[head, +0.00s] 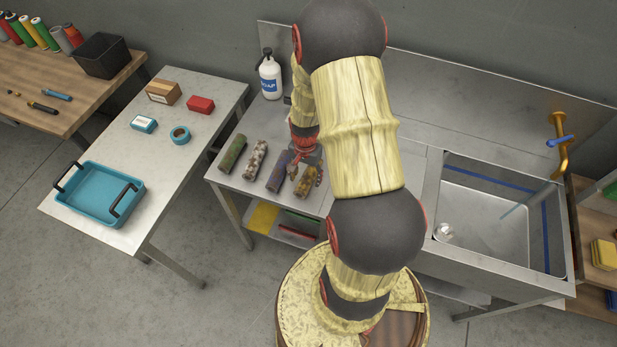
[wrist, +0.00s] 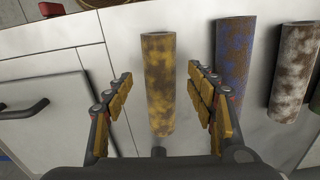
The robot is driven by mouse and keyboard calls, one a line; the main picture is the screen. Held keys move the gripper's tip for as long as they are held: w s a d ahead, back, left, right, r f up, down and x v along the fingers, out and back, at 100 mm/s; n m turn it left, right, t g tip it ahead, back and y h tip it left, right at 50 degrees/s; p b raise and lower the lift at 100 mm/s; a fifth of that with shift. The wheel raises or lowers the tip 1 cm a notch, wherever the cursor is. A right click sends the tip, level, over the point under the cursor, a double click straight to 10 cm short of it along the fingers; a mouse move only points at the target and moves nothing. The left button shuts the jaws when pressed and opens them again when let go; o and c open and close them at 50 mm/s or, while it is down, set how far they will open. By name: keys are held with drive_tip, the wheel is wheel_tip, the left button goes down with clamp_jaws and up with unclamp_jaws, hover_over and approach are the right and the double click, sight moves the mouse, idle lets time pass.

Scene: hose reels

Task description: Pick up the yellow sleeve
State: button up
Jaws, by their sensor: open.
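The yellow sleeve (wrist: 160,82) is a worn tube with brown stains, lying between the two fingers of my gripper (wrist: 158,76) in the wrist view. A gap shows on each side of it, so the open fingers stand beside it without visible contact. In the head view the yellow sleeve (head: 304,184) is the rightmost of the row on the steel bench, partly covered by my gripper (head: 308,166).
To its left lie a blue sleeve (head: 277,172), a whitish rusty sleeve (head: 255,160) and a green sleeve (head: 232,153). A soap bottle (head: 269,78) stands behind. A sink (head: 490,225) is on the right, and a side table with a teal tray (head: 97,192) on the left.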

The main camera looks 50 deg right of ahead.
wheel_tip(320, 180, down, 2)
drive_tip(key=shift+f, duration=0.25)
drive_tip(key=c, duration=1.2)
drive_tip(key=shift+r, duration=0.1)
drive_tip(key=shift+c, duration=0.3)
